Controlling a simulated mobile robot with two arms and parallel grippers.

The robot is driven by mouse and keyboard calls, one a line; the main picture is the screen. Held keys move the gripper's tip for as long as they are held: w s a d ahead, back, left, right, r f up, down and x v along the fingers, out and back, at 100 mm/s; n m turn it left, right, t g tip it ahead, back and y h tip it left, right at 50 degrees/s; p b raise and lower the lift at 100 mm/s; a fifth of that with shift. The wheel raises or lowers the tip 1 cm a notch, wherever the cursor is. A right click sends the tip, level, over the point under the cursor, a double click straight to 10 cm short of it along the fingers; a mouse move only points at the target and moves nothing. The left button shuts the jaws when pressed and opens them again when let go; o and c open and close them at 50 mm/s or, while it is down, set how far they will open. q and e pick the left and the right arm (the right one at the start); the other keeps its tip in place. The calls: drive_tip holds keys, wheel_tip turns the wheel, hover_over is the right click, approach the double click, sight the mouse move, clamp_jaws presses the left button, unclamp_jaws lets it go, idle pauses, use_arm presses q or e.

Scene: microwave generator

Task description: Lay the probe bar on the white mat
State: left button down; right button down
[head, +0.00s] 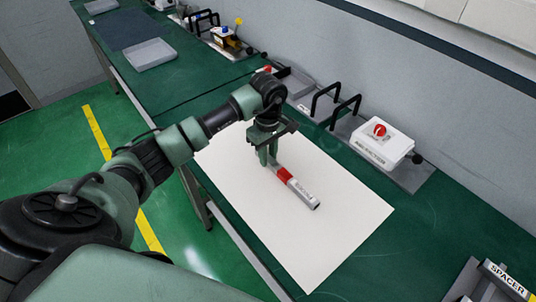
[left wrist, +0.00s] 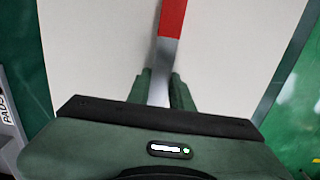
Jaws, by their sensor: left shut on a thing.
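The probe bar (head: 300,190) is a grey bar with a red band and dark lettering near its far-right end. It is over the white mat (head: 340,235), and appears to lie on it or just above it; I cannot tell which. My left gripper (head: 268,160) is shut on the bar's end away from the lettering, pointing down. In the left wrist view the bar (left wrist: 165,60) runs up from between the fingers (left wrist: 160,88), with the white mat (left wrist: 100,50) behind it. My right gripper is in neither view.
A white box with a red knob (head: 382,143) and black handles (head: 335,105) stand along the wall side of the green bench. A spacer holder (head: 500,280) is at the lower right. A grey tray (head: 150,54) is farther back. Bare mat lies around the bar.

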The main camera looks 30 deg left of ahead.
use_arm(q)
drive_tip(key=shift+f+b, duration=0.2)
drive_tip(key=shift+b, duration=0.1)
drive_tip(key=c, duration=1.2)
unclamp_jaws()
drive_tip(key=shift+o, duration=0.2)
drive_tip(key=shift+r, duration=0.1)
